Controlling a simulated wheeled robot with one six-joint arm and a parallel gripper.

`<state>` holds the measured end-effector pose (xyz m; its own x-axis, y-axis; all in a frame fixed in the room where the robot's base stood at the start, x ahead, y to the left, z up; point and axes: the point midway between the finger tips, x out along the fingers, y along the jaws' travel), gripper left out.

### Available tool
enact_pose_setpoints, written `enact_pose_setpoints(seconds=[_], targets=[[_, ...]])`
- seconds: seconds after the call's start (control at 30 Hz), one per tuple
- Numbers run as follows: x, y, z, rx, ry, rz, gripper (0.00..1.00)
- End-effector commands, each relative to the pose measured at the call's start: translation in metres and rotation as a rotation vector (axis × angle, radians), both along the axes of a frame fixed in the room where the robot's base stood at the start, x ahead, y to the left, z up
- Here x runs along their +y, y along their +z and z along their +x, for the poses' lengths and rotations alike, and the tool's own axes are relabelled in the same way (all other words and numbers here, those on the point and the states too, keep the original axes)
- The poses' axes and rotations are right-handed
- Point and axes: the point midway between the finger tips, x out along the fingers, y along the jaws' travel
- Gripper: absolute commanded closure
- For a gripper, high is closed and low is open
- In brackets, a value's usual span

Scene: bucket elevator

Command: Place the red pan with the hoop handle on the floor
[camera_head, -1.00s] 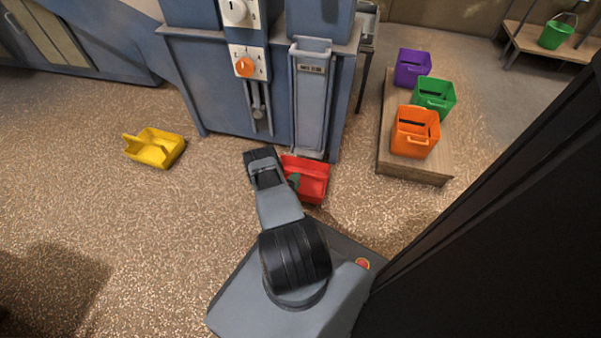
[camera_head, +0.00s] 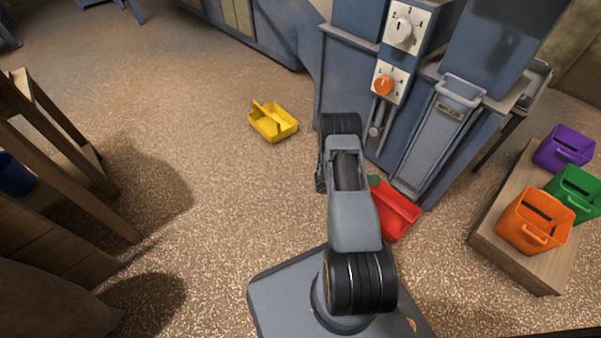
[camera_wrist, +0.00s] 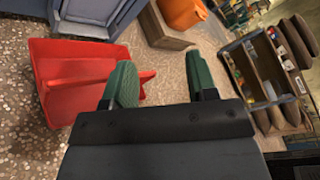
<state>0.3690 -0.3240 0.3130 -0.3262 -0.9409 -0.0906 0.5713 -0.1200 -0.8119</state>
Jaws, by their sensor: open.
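The red pan (camera_head: 396,212) sits on the floor at the foot of the blue machine, just below the grey chute (camera_head: 436,135). My arm hides part of it. In the wrist view the red pan (camera_wrist: 72,62) is at the left, its open tray facing the camera. A red part sticks out on its right side, behind the left fingertip; I cannot tell whether this is the hoop handle. My gripper (camera_wrist: 161,83) is open, with green fingertips apart and nothing between them. The left fingertip overlaps the pan's edge in view; contact cannot be told.
A yellow pan (camera_head: 273,122) lies on the open floor to the left. Orange (camera_head: 534,222), green (camera_head: 575,192) and purple (camera_head: 563,148) bins stand on a low wooden platform (camera_head: 497,232) at the right. Wooden furniture (camera_head: 60,165) stands at the far left.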

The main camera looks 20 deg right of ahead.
Motion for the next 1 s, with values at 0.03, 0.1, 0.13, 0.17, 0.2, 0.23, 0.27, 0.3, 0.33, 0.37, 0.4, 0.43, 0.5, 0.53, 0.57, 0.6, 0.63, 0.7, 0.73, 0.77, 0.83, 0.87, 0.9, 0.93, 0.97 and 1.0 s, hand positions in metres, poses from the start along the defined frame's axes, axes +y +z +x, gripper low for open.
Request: enact_pose_setpoints(seconds=[0.03, 0.1, 0.13, 0.17, 0.2, 0.23, 0.27, 0.3, 0.33, 0.37, 0.4, 0.43, 0.5, 0.53, 0.57, 0.6, 0.63, 0.7, 0.73, 0.77, 0.83, 0.87, 0.9, 0.93, 0.97, 1.0], targets=[[0.008, 0.033, 0.009, -0.128, -0.058, -0.001, 0.47], [0.024, 0.069, 0.012, -0.305, -0.153, 0.008, 0.47], [0.031, 0.083, 0.012, -0.38, -0.195, 0.011, 0.47], [0.04, 0.097, 0.013, -0.457, -0.235, 0.016, 0.47], [0.052, 0.115, 0.012, -0.56, -0.293, 0.025, 0.47], [0.061, 0.128, 0.011, -0.636, -0.335, 0.032, 0.47], [0.071, 0.14, 0.01, -0.712, -0.379, 0.04, 0.47], [0.086, 0.155, 0.008, -0.816, -0.439, 0.053, 0.47], [0.096, 0.166, 0.006, -0.89, -0.486, 0.063, 0.47], [0.108, 0.176, 0.003, -0.964, -0.534, 0.075, 0.47], [0.123, 0.19, 0.0, -1.064, -0.599, 0.093, 0.47], [0.135, 0.199, -0.003, -1.136, -0.651, 0.107, 0.47], [0.163, 0.219, -0.011, -1.297, -0.777, 0.147, 0.47], [0.176, 0.226, -0.014, -1.363, -0.832, 0.164, 0.47], [0.187, 0.234, -0.018, -1.425, -0.89, 0.182, 0.47], [0.203, 0.243, -0.022, -1.502, -0.967, 0.21, 0.47], [0.214, 0.249, -0.026, -1.555, -1.027, 0.229, 0.47], [0.239, 0.262, -0.033, -1.664, -1.161, 0.278, 0.47], [0.248, 0.266, -0.037, -1.701, -1.219, 0.296, 0.47], [0.257, 0.271, -0.04, -1.736, -1.274, 0.315, 0.47], [0.275, 0.28, -0.046, -1.801, -1.397, 0.356, 0.47], [0.282, 0.284, -0.049, -1.822, -1.445, 0.372, 0.47], [0.29, 0.288, -0.052, -1.845, -1.501, 0.392, 0.47], [0.295, 0.29, -0.054, -1.859, -1.541, 0.406, 0.47], [0.3, 0.293, -0.056, -1.87, -1.58, 0.417, 0.47], [0.305, 0.295, -0.058, -1.881, -1.622, 0.43, 0.47]])
